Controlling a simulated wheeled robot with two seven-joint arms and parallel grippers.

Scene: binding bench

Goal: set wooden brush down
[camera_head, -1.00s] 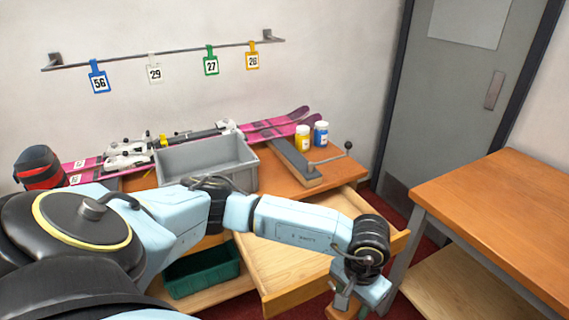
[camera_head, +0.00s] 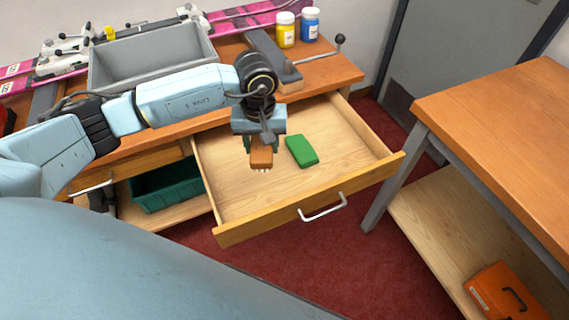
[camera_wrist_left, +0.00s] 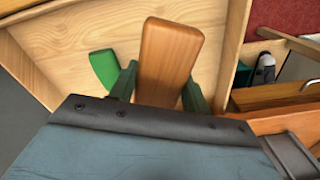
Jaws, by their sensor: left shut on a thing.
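The wooden brush (camera_head: 262,157) has a brown block with pale bristles pointing down. My left gripper (camera_head: 261,145) is shut on it, over the open drawer (camera_head: 240,201). In the left wrist view the brush (camera_wrist_left: 168,58) stands out between the two green fingers of the gripper (camera_wrist_left: 160,88). I cannot tell for sure whether the bristles touch the drawer floor. A green block (camera_head: 301,151) lies in the drawer just right of the brush; it also shows in the left wrist view (camera_wrist_left: 104,69). My right gripper is not in view.
The drawer's right part is bare. A grey bin (camera_head: 150,61), a yellow jar (camera_head: 285,30) and a blue jar (camera_head: 310,24) stand on the bench. A green bin (camera_head: 172,187) is on the shelf below. An orange case (camera_head: 503,290) sits low at right.

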